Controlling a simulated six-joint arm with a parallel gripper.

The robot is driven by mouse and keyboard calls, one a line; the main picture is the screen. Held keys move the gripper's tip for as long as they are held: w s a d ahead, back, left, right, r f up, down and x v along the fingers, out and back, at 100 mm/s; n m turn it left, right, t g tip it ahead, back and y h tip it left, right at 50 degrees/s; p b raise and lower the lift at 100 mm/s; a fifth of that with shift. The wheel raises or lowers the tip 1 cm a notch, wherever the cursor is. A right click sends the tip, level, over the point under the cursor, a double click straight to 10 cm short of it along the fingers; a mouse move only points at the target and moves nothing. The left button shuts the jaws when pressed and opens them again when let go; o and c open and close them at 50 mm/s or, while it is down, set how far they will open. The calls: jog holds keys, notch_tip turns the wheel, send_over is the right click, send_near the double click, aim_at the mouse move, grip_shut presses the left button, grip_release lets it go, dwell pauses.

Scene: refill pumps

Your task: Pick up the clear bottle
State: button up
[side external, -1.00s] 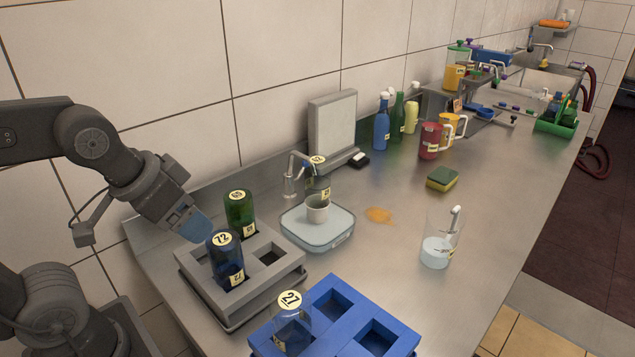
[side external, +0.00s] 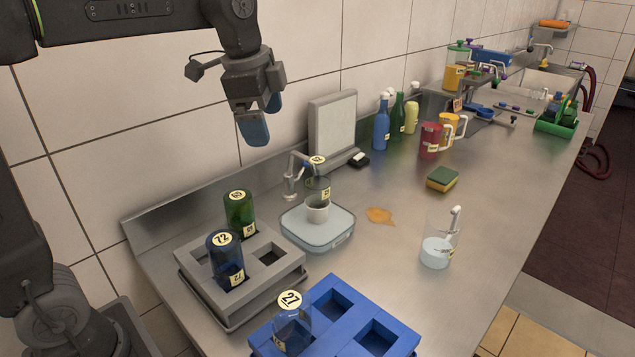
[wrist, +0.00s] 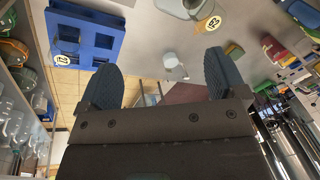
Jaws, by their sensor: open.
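My gripper (side external: 262,118) is open and empty, raised high above the bench behind the grey rack. Its two blue-grey fingers (wrist: 160,65) stand wide apart in the wrist view with nothing between them. A see-through bottle labelled 27 (side external: 291,328) stands in the front-left pocket of the blue rack (side external: 345,318), well below my gripper. I cannot tell which one is the clear bottle.
The grey rack (side external: 262,285) holds a dark blue bottle labelled 72 (side external: 226,258) and a green bottle (side external: 239,212). A clear beaker (side external: 436,248), a sponge (side external: 442,179) and an orange spill (side external: 380,215) lie to the right.

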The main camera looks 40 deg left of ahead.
jog(key=w+a+m+g, duration=0.1)
jog(key=w+m, duration=0.3)
jog(key=w, duration=0.3)
jog(key=m+g, duration=0.2)
jog(key=m, duration=0.4)
send_near(318, 160)
jog(key=f, duration=0.4)
jog(key=a+f, duration=0.1)
jog(key=f, duration=0.2)
jog(key=shift+s, duration=0.15)
jog(key=shift+d+f, duration=0.2)
jog(key=shift+f, duration=1.15)
jog(key=shift+d+f, duration=0.2)
jog(key=shift+f, duration=1.2)
jog(key=c, duration=1.2)
jog(key=shift+r, duration=0.15)
